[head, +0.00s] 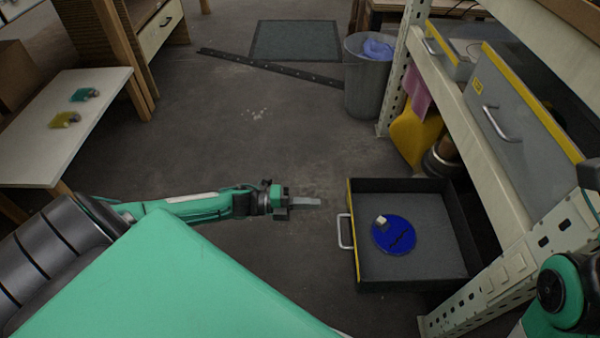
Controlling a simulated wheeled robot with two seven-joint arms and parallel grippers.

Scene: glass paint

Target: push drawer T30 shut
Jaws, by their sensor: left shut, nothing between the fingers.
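An open drawer (415,270) sticks out from under the shelf at the lower right, low near the floor. Its front has a yellow edge and a metal handle (341,231) that faces left. No label can be read on it. Inside lies a round blue thing (388,246) with dark marks and a small pale block (382,220) at its edge. My left gripper (307,202) is shut and empty, just left of the drawer front and apart from it, a little above the handle in the picture. My right gripper is not in view; only part of the right arm shows at the lower right.
A metal shelf post (497,280) stands beside the drawer's near right corner. Upper grey drawers (505,135) sit in the shelf at the right. A grey bin (367,88) and yellow container (413,135) stand behind. A white table (62,130) is at left. The middle floor is clear.

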